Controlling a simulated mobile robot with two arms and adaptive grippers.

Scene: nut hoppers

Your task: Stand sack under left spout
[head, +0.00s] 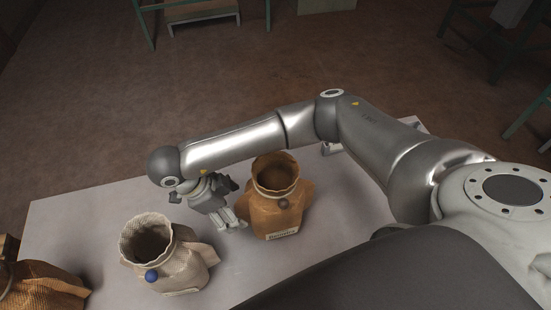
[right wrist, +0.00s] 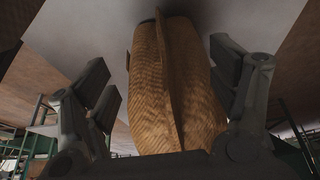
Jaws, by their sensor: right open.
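A brown sack (head: 284,213) with an open, dark mouth stands upright on the light table. A cream sack (head: 172,262) with a blue round tag stands open to its left and nearer. My right gripper (head: 236,211) is low between these two sacks, at the left side of the brown one. In the right wrist view, my right gripper (right wrist: 168,100) is open, with a tan woven sack side (right wrist: 150,85) and its upright seam between the fingers. I cannot tell whether the fingers touch it. No spout shows, and my left gripper is out of view.
Another brown sack (head: 38,290) is cut off at the lower left. The table (head: 85,213) is bare at its far left. My right arm spans the far side of the brown sack. Green-framed stands (head: 205,15) are on the floor beyond.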

